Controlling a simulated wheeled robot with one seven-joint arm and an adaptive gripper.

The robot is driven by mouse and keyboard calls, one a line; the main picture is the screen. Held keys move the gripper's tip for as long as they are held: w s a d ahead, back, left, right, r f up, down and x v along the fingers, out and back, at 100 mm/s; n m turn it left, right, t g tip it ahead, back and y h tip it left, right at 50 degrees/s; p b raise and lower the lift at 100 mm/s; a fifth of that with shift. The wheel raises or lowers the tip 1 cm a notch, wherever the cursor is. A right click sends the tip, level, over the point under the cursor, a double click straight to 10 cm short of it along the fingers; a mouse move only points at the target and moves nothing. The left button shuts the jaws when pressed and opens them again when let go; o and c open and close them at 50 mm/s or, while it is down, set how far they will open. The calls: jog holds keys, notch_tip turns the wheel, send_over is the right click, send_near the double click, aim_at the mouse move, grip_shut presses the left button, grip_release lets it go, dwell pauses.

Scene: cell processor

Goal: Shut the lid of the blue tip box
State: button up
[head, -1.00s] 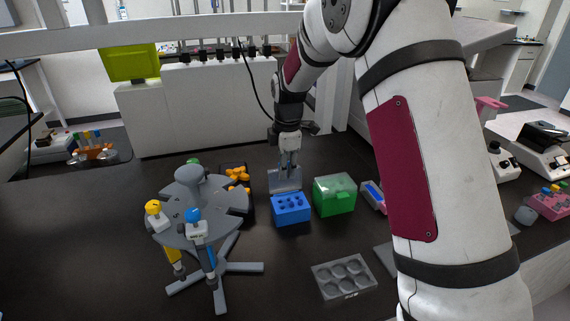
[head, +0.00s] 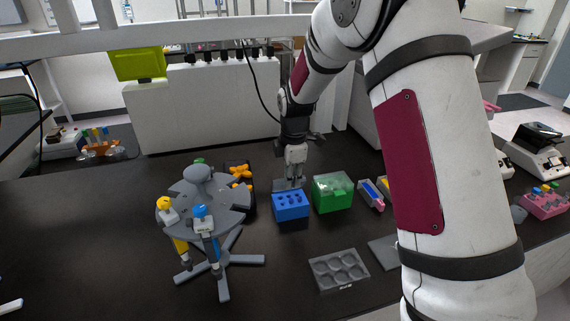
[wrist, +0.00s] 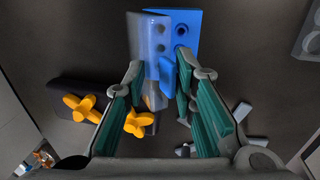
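The blue tip box (head: 291,207) stands on the dark bench in the middle of the head view, with holes in its top. Its clear lid (head: 284,185) is raised at the box's far side. In the wrist view the see-through lid (wrist: 150,45) is beside the blue box top (wrist: 184,22), with a blue tab near its lower end. My gripper (head: 290,176) points down just behind the box. In the wrist view my gripper (wrist: 160,75) has its fingers apart, with the lid's end between or just beyond the tips. I cannot tell whether a finger touches the lid.
A green box (head: 333,193) stands close on the right. A grey pipette carousel (head: 203,190) stands left, with an orange-topped rack (head: 239,172) behind it. A grey well plate (head: 338,269) lies in front. The bench front left is clear.

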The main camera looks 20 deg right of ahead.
jog(key=shift+s+r+p, duration=0.35)
jog(key=shift+r, duration=0.5)
jog(key=shift+s+r+p, duration=0.35)
jog(key=shift+r, duration=0.5)
jog(key=shift+s+r+p, duration=0.35)
jog(key=shift+r, duration=0.5)
